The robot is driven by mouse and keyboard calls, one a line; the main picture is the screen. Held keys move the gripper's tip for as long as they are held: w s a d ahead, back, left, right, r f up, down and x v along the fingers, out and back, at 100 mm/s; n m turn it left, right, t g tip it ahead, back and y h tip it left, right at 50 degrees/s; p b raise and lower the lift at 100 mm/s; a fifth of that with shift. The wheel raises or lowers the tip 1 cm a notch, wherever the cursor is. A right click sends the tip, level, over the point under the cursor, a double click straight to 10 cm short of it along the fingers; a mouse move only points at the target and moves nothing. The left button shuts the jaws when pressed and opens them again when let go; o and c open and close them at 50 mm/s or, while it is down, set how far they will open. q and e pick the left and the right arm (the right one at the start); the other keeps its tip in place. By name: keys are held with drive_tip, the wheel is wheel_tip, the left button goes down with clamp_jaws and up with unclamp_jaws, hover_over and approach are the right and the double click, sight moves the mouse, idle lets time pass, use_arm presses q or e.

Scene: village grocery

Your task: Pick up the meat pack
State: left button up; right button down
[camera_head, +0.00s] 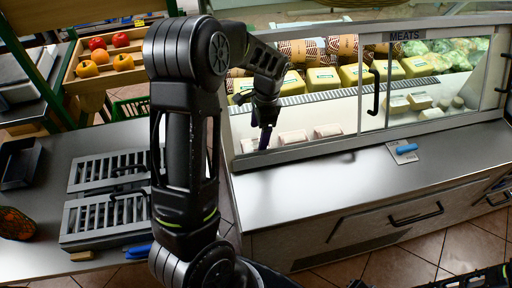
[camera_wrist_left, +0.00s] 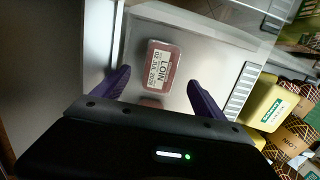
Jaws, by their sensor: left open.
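The meat pack (camera_wrist_left: 160,64), a small tray with a white label reading LOIN, lies on the metal floor of the display case in the left wrist view. It shows ahead of and between the two purple fingers, apart from them. Part of a second pack shows nearer, behind my gripper's body. In the head view, pale packs (camera_head: 293,138) and (camera_head: 328,131) lie at the front of the case. My left gripper (camera_head: 265,132) is open and empty, reaching down into the case at its left end, left of those packs. My right gripper is not clearly seen.
Yellow blocks (camera_head: 323,79) and patterned rolls stand behind the packs in the case. The glass front with its frame and black handle (camera_head: 374,92) lies right of my gripper.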

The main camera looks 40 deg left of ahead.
sight(257, 144)
use_arm(q)
drive_tip(key=shift+a+f, duration=0.1)
drive_tip(key=shift+f, duration=0.8)
drive_tip(key=shift+s+f, duration=0.1)
drive_tip(key=shift+f+p, duration=0.3)
drive_tip(key=f, duration=0.3)
drive_tip(key=f+p, duration=0.1)
drive_tip(key=shift+s+a+f, duration=0.2)
drive_tip(key=shift+a, duration=0.05)
drive_tip(key=shift+c, duration=0.4)
drive_tip(key=c, duration=1.6)
drive_tip(key=shift+r, duration=0.15)
drive_tip(key=shift+c, duration=0.2)
